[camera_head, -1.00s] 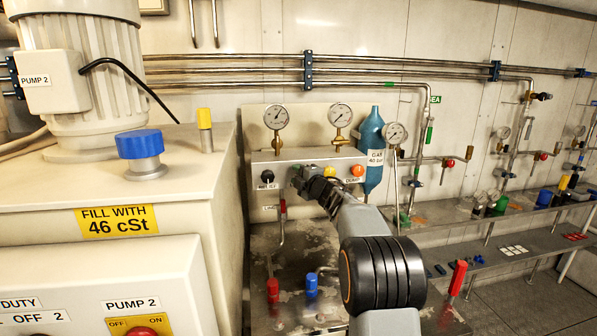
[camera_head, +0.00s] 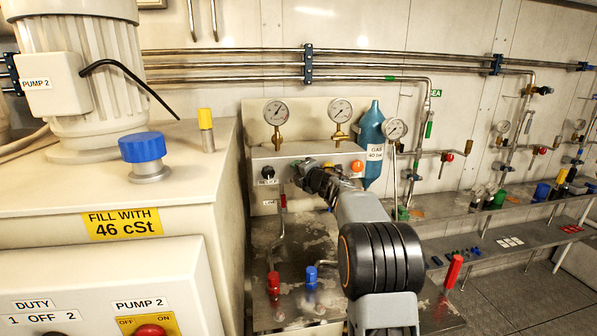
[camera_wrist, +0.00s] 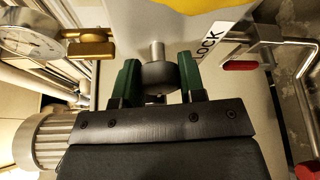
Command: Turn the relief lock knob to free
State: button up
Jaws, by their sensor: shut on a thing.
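In the wrist view my gripper (camera_wrist: 158,88) has its two green fingers on either side of a dark round knob (camera_wrist: 159,74), shut on it. A bare metal stem (camera_wrist: 157,50) runs from the knob to the pale panel. A white label reading LOCK (camera_wrist: 208,48) is right of the knob. In the head view my gripper (camera_head: 305,173) is at the front of the gauge panel (camera_head: 255,160), right of the black knob (camera_head: 268,172) with the RELIEF label. My gripper and wrist hide the held knob there. Its pointer direction cannot be read.
An orange knob (camera_head: 357,166) is close right of my wrist. Pressure gauges (camera_head: 277,112) stand above the panel, and a blue gas bottle (camera_head: 371,135) is beside it. Red (camera_head: 273,283) and blue (camera_head: 311,275) valve handles are below. The large pump cabinet (camera_head: 190,180) bounds the left.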

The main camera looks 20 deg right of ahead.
jog(key=o, duration=0.9)
jog(key=shift+o, duration=0.2)
jog(key=b+v, duration=0.2)
jog(key=v, duration=1.1)
jog(key=shift+s, duration=0.4)
jog(key=shift+d, duration=0.1)
